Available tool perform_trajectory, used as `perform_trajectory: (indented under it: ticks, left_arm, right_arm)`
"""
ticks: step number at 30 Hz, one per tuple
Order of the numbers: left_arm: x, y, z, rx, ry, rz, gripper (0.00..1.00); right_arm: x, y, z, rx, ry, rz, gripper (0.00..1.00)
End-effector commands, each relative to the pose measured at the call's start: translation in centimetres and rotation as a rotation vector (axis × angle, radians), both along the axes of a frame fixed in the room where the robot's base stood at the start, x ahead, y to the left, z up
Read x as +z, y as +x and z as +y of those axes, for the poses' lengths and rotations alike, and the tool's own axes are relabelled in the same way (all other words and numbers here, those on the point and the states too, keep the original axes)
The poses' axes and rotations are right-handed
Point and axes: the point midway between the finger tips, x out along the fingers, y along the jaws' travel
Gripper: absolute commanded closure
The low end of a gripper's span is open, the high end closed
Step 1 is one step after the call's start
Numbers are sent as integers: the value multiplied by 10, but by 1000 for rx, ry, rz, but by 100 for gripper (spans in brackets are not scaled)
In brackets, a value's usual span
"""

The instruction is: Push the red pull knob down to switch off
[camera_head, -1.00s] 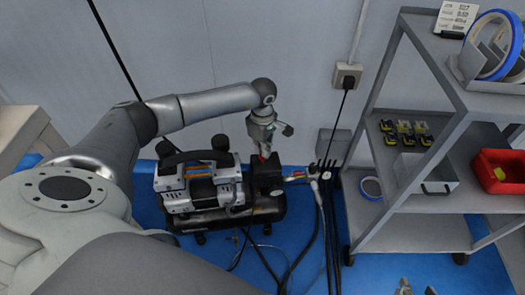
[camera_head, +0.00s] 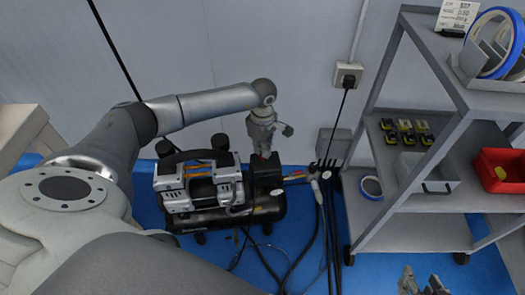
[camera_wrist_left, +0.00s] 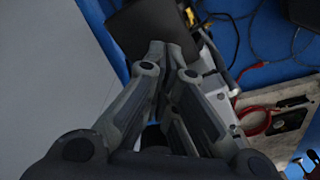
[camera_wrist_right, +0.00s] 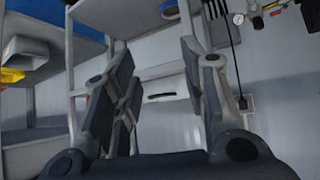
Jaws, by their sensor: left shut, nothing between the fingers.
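An air compressor (camera_head: 200,188) stands on the blue floor, with a black switch box (camera_head: 267,174) at its right end. My left gripper (camera_head: 264,153) is shut and empty, pointing down at the top of this box. In the left wrist view its fingertips (camera_wrist_left: 168,47) are together over the black box (camera_wrist_left: 145,22); I cannot tell whether they touch it. The red pull knob cannot be made out now and seems hidden by the fingers. My right gripper (camera_head: 424,281) is at the bottom right, away from the compressor; in the right wrist view (camera_wrist_right: 155,70) it is open and empty.
A grey shelf (camera_head: 415,233) stands on the right with a red bin (camera_head: 498,170) and small yellow-black items. Hoses and cables (camera_head: 322,215) hang and run over the floor between compressor and shelf. A wall socket (camera_head: 347,76) is behind.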

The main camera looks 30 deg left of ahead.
Motion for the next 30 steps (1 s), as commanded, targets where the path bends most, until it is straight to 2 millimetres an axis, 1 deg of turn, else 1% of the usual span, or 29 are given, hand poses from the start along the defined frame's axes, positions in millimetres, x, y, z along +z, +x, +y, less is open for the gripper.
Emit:
perform_trajectory:
  ticks: [30]
  left_arm:
    - [-6, 0, 0, 0, 0, 1, 100]
  right_arm:
    - [11, 14, 6, 6, 23, -91, 60]
